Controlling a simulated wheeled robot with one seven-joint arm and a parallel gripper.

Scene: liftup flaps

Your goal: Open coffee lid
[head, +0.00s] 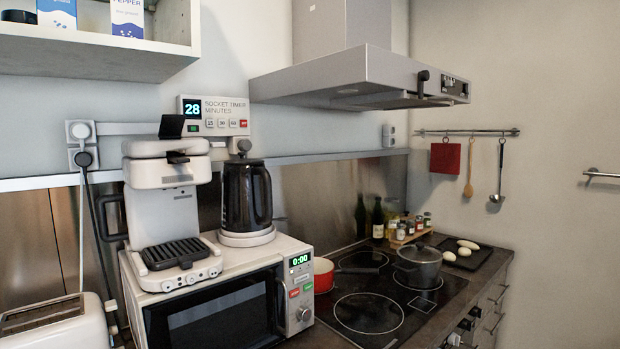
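A white coffee machine (158,172) stands on top of the microwave at the left. It has a black drip grate (172,253) at its base and an overhanging white head above. The rounded white top (165,147) of the head looks level. A small black flap-like piece (171,126) stands up, tilted, above this top. I cannot tell whether that piece is the lid, or whether the lid is open or shut. My gripper is not in view, and nothing touches the machine from the front.
A black kettle (247,195) stands close to the machine's right, with a socket timer (214,116) behind. The microwave (215,305) is below. An open shelf (100,55) hangs above left. A toaster (55,325) is at lower left. The range hood (360,78) juts out over the stove.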

